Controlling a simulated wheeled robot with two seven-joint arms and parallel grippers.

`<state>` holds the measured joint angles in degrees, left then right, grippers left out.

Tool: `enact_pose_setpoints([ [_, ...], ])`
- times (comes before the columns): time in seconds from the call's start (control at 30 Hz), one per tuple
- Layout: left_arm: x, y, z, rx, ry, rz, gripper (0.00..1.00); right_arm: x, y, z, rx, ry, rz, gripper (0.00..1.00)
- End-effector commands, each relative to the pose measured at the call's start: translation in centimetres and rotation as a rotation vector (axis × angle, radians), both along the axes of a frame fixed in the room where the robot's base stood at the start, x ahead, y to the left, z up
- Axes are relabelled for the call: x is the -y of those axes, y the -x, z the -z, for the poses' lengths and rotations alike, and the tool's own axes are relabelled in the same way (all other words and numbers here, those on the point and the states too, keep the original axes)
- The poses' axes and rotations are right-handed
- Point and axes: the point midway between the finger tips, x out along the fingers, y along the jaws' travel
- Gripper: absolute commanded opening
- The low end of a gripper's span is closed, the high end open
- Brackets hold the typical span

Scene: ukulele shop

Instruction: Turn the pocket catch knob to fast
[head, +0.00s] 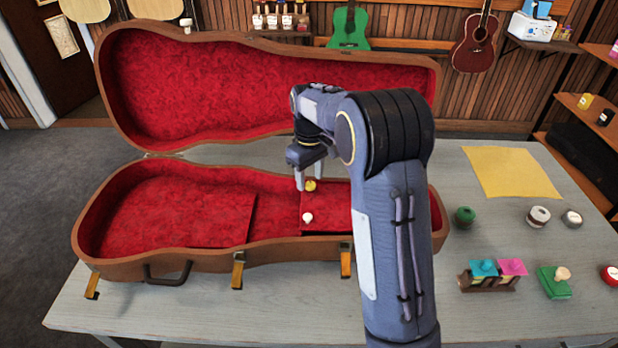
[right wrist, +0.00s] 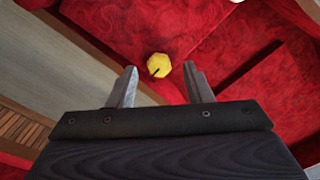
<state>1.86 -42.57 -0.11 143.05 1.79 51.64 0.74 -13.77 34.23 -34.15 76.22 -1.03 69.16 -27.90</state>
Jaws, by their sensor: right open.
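The pocket catch knob looks to be the yellow knob (head: 310,186) on the red pocket lid (head: 325,221) inside the open ukulele case (head: 206,264). In the right wrist view the yellow knob (right wrist: 159,65) shows a dark pointer mark toward its lower left. My right gripper (head: 309,180) reaches down into the case at the knob. Its fingers (right wrist: 158,82) are open, with the knob beyond and between the tips, and nothing is held. A small white knob (head: 307,217) sits on the same lid, nearer the front. My left gripper is not in view.
The case's raised lid (head: 262,90) stands behind my arm. Open latches (head: 238,268) hang along the front rim. A green knob-like item (head: 465,215), small round tins (head: 538,216), a colored block rack (head: 490,275) and a green stamp (head: 554,282) stand on the table's right. A yellow cloth (head: 511,172) lies behind.

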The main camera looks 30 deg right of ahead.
Motion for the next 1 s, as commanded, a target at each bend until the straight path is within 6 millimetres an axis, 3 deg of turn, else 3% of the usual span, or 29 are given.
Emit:
enact_pose_setpoints([
  [0.13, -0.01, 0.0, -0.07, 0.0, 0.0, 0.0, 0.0, 0.02, 0.06, 1.07, -0.001, 0.0, 0.001, 0.46],
  [0.4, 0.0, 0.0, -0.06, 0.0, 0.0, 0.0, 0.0, 0.04, 0.04, 1.26, 0.0, 0.0, 0.001, 0.46],
  [0.77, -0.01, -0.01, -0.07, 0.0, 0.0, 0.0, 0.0, 0.03, 0.04, 1.23, 0.001, 0.0, 0.001, 0.01],
  [1.0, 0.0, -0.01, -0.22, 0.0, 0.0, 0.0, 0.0, 0.03, 0.04, 1.18, 0.001, 0.0, 0.022, 0.01],
])
